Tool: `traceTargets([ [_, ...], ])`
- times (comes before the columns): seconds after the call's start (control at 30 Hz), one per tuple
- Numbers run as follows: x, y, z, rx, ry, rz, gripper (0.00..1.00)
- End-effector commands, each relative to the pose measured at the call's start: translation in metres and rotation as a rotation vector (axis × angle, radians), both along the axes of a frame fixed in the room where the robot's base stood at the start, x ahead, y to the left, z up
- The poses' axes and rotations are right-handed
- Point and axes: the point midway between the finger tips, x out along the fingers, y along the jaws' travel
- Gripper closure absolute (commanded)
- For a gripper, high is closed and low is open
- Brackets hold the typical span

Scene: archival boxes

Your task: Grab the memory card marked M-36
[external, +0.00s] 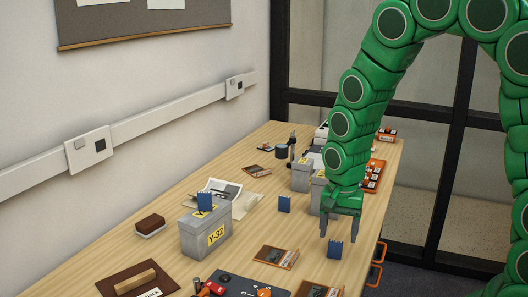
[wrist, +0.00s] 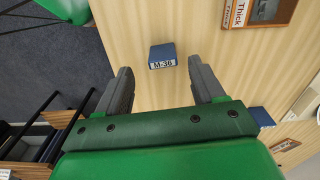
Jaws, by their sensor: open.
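The blue memory card marked M-36 (wrist: 162,56) lies on the wooden table in the wrist view, ahead of and between my fingertips, its white label readable. In the external view a blue card (external: 335,248) stands just below my gripper (external: 340,229); its label cannot be read there. My gripper (wrist: 161,80) is open and empty, with a finger on either side of the line to the card and not touching it. Another blue card (external: 284,203) stands further back on the table, and one more blue card (external: 205,200) shows at the grey box marked Y-32.
The grey Y-32 box (external: 206,236) stands to the left, with more grey boxes (external: 302,176) behind. Orange-and-brown trays (external: 276,256) lie near the front, one marked "Thick" (wrist: 236,14) close to the card. The table's right edge with orange handles (external: 376,262) is near.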

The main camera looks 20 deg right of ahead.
Motion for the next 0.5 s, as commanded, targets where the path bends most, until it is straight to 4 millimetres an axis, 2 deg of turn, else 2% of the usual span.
traceTargets([
  [0.17,0.0,0.001,-0.011,-0.001,0.002,0.001,0.32],
  [0.5,0.001,0.003,-0.044,-0.002,0.002,0.001,0.32],
])
